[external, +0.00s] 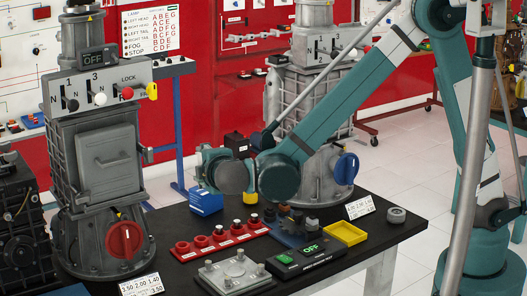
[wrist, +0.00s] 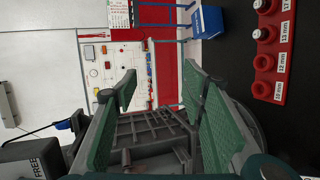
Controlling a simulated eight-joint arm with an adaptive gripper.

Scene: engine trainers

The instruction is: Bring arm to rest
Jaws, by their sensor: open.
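My arm reaches in from the right over the dark table (external: 398,238) in the external view, with its elbow high and its wrist low above the tabletop. My gripper (external: 210,167) is at the arm's left end, above the blue box (external: 206,202) and between the two grey trainers. In the wrist view, the green-padded fingers of my gripper (wrist: 162,88) stand apart with nothing held between them. Part of the grey trainer (wrist: 150,135) with a ribbed body shows beyond them.
The left trainer (external: 95,150) has a red knob; the right trainer (external: 318,130), partly behind my arm, has a blue knob. A red socket rack (external: 215,242), metal plate (external: 232,273), black OFF box (external: 306,258) and yellow tray (external: 344,234) crowd the table below my wrist.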

